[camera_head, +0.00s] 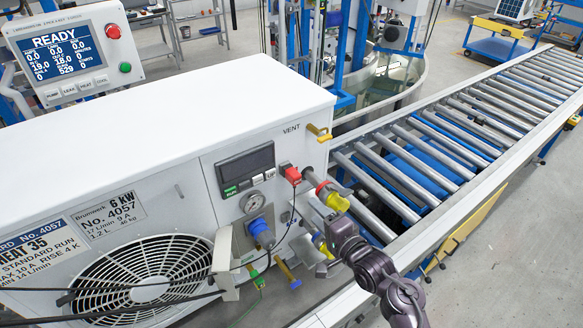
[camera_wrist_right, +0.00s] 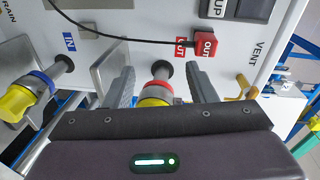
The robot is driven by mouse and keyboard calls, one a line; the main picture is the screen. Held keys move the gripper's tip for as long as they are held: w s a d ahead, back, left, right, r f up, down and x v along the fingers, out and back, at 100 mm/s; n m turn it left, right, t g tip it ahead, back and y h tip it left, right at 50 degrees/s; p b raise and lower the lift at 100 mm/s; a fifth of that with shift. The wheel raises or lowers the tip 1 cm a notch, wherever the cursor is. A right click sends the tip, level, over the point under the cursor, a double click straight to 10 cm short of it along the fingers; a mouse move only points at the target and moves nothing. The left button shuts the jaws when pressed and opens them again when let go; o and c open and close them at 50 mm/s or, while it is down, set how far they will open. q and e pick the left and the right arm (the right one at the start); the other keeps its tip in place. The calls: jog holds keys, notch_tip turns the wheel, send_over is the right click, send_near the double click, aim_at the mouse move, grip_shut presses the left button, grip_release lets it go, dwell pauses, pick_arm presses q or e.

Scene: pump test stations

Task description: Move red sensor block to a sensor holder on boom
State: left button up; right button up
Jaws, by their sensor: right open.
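My right gripper (camera_head: 318,222) is open in front of the ports. In the wrist view its fingers (camera_wrist_right: 160,70) stand apart on either side of a red-and-yellow coupling (camera_wrist_right: 157,93); contact cannot be told. The red block is not between them. I cannot clearly make out a sensor holder on a boom. My left gripper is not in view.
A yellow VENT handle (camera_head: 319,132) sticks out near the red block. A roller conveyor (camera_head: 440,150) runs behind my right arm.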

jog(key=y, duration=0.1)
send_near(298, 182)
jog(key=x, duration=0.3)
jog(key=shift+s+m+t, duration=0.15)
jog(key=shift+m+t, duration=0.25)
jog(key=shift+f, duration=0.1)
jog(key=b+x, duration=0.2)
jog(key=x, duration=0.5)
jog(key=shift+w+a, duration=0.15)
jog(key=shift+w, duration=0.15)
jog(key=shift+w+a, duration=0.45)
jog(key=shift+w, duration=0.05)
jog(key=shift+p, duration=0.4)
